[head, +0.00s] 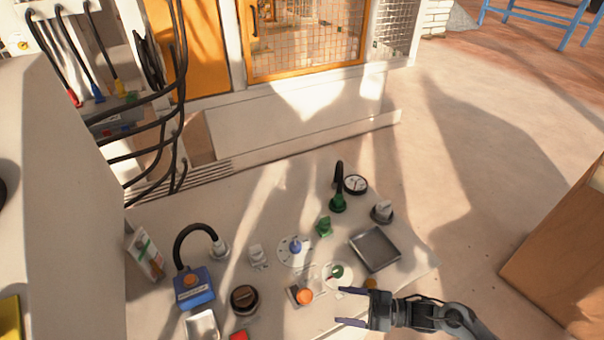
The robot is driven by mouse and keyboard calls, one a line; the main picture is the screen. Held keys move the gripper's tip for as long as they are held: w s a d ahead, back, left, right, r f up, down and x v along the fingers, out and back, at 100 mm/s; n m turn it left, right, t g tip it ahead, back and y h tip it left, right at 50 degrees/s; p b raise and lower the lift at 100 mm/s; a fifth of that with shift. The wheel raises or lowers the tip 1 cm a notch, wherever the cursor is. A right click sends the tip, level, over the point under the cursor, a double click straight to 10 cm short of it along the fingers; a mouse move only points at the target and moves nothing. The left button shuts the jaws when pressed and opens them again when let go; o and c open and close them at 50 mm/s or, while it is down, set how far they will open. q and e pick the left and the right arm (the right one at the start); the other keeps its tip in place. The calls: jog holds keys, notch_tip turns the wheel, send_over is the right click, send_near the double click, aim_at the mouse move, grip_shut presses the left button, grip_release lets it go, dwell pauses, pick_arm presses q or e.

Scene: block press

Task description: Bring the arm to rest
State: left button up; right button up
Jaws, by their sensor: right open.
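My right gripper (350,306) is in the head view at the lower right. Its arm comes in from the lower right edge. Its two dark fingers point left and stand apart, with nothing between them. It is over the front right part of the light control panel (160,215), just right of an orange button (304,297). I cannot tell its height above the panel. My left gripper does not show.
A metal tray (374,249), a green dial (337,272), a blue knob (295,246) and a black gauge (355,185) are on the panel. A blue box (194,292) with a black cable stands at left. A wooden cabinet (560,265) is at right. Open floor (470,200) lies between.

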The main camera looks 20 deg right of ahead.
jog(key=s+a+m+t+h+p, duration=0.1)
jog(key=s+a+m+t+h, duration=0.1)
jog(key=s+a+m, duration=0.3)
jog(key=s+a+m+t+h, duration=0.1)
jog(key=s+a+t, duration=0.1)
jog(key=a, duration=0.5)
jog(key=s+d+r+m+g+h, duration=0.2)
jog(key=d+r+m+h, duration=0.1)
jog(key=d+m+h, duration=0.6)
jog(key=s+d+f+g+h, duration=0.2)
jog(key=s+d+g+h, duration=0.2)
jog(key=s+g, duration=0.4)
notch_tip(320, 180, up, 38)
jog(key=t+p, duration=0.2)
jog(key=p, duration=3.6)
notch_tip(320, 180, down, 48)
jog(key=b, duration=4.7)
jog(key=shift+s+b, duration=0.2)
jog(key=shift+b, duration=0.15)
